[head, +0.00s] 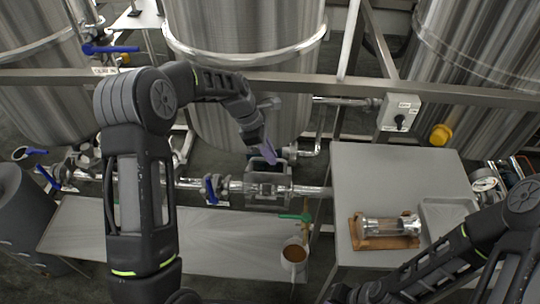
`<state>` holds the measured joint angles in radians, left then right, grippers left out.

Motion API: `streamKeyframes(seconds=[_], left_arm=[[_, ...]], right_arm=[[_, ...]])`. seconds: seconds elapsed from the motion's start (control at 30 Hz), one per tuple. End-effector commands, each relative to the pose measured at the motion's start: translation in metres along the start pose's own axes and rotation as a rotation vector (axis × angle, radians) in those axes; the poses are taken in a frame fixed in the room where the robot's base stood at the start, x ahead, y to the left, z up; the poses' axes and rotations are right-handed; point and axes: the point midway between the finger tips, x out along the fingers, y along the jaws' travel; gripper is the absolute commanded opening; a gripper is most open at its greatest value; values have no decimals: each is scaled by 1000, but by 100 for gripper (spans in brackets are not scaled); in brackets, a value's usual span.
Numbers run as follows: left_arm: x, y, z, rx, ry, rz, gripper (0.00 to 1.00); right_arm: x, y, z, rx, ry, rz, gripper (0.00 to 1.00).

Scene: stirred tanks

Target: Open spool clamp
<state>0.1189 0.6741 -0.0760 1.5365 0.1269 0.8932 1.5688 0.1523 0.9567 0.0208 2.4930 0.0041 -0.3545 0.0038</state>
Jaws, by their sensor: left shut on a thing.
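A pipe line runs across the middle, with a boxy metal fitting (282,190) in it that I take for the spool clamp. My left arm reaches over from the left, and its gripper (268,157) points down at the top of this fitting. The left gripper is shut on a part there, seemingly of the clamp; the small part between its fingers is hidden. My right arm comes in from the lower right over the table corner. Its hand is near the bottom edge and its fingers cannot be made out.
Blue-handled valves (212,188) sit on the pipe. A cup (294,252) of brown liquid hangs below a green-handled tap. Large steel tanks (245,35) stand behind.

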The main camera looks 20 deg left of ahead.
Motion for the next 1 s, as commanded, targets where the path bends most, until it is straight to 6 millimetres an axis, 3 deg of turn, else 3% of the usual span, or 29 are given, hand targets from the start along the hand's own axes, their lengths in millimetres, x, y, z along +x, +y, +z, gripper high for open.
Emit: streamKeyframes(seconds=[0.2, 0.23, 0.5, 1.0], left_arm=[[4, -1, -4, -1, 5, -2, 0], [4, -1, -4, -1, 5, -2, 12], [2, 0, -2, -1, 3, -1, 33], [-6, 1, -1, 0, 1, 2, 33]], right_arm=[[1, 0, 0, 0, 0, 0, 0], [1, 0, 0, 0, 0, 0, 0], [1, 0, 0, 0, 0, 0, 0], [2, 1, 0, 0, 0, -1, 0]])
